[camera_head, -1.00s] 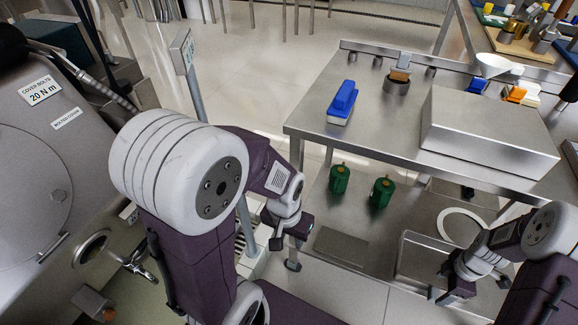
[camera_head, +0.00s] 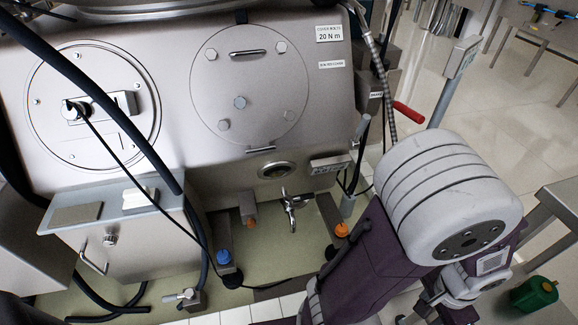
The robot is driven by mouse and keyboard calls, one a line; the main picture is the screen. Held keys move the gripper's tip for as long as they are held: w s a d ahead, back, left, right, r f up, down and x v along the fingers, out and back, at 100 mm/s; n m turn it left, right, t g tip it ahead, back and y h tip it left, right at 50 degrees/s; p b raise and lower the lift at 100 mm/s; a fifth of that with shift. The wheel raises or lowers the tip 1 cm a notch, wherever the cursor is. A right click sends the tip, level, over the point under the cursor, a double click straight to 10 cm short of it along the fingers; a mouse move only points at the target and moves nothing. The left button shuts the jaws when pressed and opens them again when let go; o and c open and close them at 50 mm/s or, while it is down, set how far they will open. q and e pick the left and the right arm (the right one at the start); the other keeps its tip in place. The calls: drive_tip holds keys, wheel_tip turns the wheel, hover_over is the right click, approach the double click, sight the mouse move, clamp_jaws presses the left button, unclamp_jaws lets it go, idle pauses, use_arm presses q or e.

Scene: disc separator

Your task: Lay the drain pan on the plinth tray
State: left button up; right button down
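No drain pan shows in this view. A pale green, low surface (camera_head: 290,250) under the steel machine looks like the plinth tray; its front edge meets white tiles, and no pan lies on its visible part. A drain tap (camera_head: 292,208) hangs from the machine above it.
The machine has a bolted round cover (camera_head: 265,85). A blue-capped fitting (camera_head: 225,260) and an orange-capped one (camera_head: 342,232) stand by the pale green surface. Dark hoses and a cable cross the left side. A green canister (camera_head: 535,293) and steel table (camera_head: 560,205) are at right.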

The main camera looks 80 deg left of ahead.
drive_tip(key=shift+r, duration=0.1)
wheel_tip(320, 180, up, 6)
drive_tip(key=p, duration=0.6)
idle(0.6)
